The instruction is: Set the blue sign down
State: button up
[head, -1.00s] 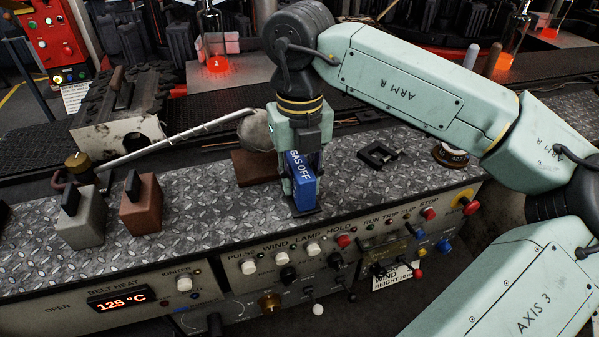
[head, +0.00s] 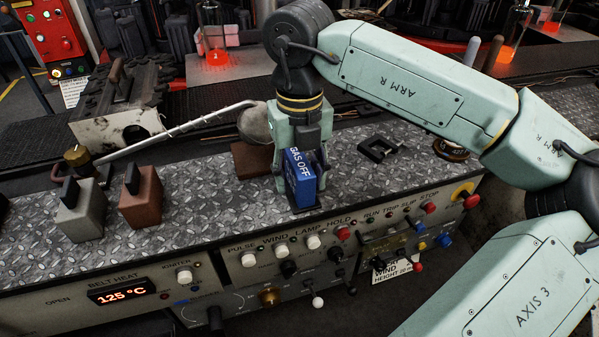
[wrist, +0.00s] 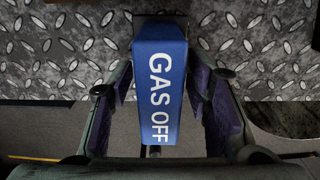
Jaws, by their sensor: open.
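The blue sign (head: 300,172), lettered GAS OFF, stands upright on a dark base at the front edge of the diamond-plate console top. My gripper (head: 301,168) is above and around it, pointing down. In the wrist view the blue sign (wrist: 160,85) lies between the two fingers of my gripper (wrist: 164,100). The fingers are open, with a visible gap on each side of the sign. The underside of the sign's base is hidden.
Grey (head: 80,210) and brown (head: 141,197) blocks with black handles stand on the console top (head: 200,200) at left. A brown block (head: 251,160) sits behind my gripper. A black bracket (head: 379,149) and a round tin (head: 450,150) lie to the right. Knobs line the front panel.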

aim_at(300, 161)
notch_tip(300, 161, up, 12)
jog(key=shift+r+b, duration=0.2)
jog(key=shift+b, duration=0.3)
dwell(0.3)
